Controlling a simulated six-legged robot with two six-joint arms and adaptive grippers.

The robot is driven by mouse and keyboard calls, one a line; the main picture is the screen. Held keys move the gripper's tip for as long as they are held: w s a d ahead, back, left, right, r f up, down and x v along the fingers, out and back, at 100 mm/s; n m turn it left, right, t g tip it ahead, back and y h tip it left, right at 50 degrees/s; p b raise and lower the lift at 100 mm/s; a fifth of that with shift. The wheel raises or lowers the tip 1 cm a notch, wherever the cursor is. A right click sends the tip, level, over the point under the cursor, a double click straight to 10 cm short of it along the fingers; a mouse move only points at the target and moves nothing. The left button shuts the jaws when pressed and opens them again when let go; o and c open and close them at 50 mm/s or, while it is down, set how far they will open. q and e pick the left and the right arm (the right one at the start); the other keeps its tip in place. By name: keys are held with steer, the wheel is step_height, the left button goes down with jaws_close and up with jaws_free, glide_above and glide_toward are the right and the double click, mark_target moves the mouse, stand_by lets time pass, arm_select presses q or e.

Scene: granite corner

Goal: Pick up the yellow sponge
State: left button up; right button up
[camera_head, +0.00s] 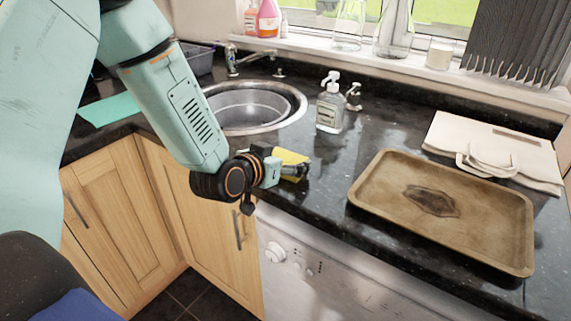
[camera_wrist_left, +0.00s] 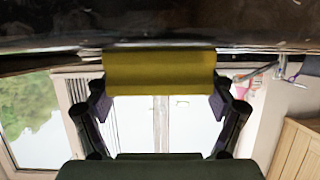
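The yellow sponge (camera_head: 291,157) is at the dark countertop near its front edge, right of the sink, partly hidden by my left gripper (camera_head: 296,171). In the left wrist view the sponge (camera_wrist_left: 159,72) spans the width between the two fingers of my left gripper (camera_wrist_left: 159,102). The fingers are wide apart, with one at each end of the sponge. The pads look very close to its ends; I cannot tell whether they press on it. The sponge looks low at the dark counter surface, and any gap below is not clear. My right gripper is not in view.
A brown baking tray (camera_head: 375,205) lies to the right. A soap dispenser (camera_head: 329,108) stands behind the gripper, and a round steel sink (camera_head: 294,107) lies to the left. A folded cream bag (camera_head: 500,140) rests at the back right. Wooden cupboards (camera_head: 112,215) are below.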

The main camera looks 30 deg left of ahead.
mark_target(286, 158)
arm_select(q)
steer(key=shift+c, duration=1.3)
steer(key=shift+s+d, duration=0.1)
steer(key=shift+r, duration=0.15)
step_height(286, 158, up, 9)
steer(key=p, duration=0.2)
steer(key=shift+r+p, duration=0.2)
steer(key=shift+p, duration=0.1)
steer(key=shift+r, duration=0.15)
